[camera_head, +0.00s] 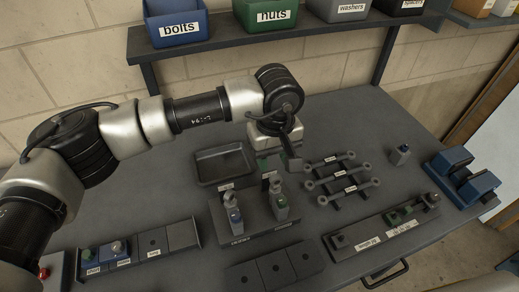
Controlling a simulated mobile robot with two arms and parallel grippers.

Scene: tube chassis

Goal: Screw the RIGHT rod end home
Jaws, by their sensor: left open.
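My left gripper (277,160) points down over the middle of the bench, open, with nothing seen between its fingers. My right gripper is not in view.
Several grey rods with ringed ends (341,179) lie on a rack. A shallow tray (224,163) is behind the stand, a blue vise-like fixture (464,176) at right, and a compartment tray (140,250) at left. Labelled bins (272,19) stand on the back shelf.

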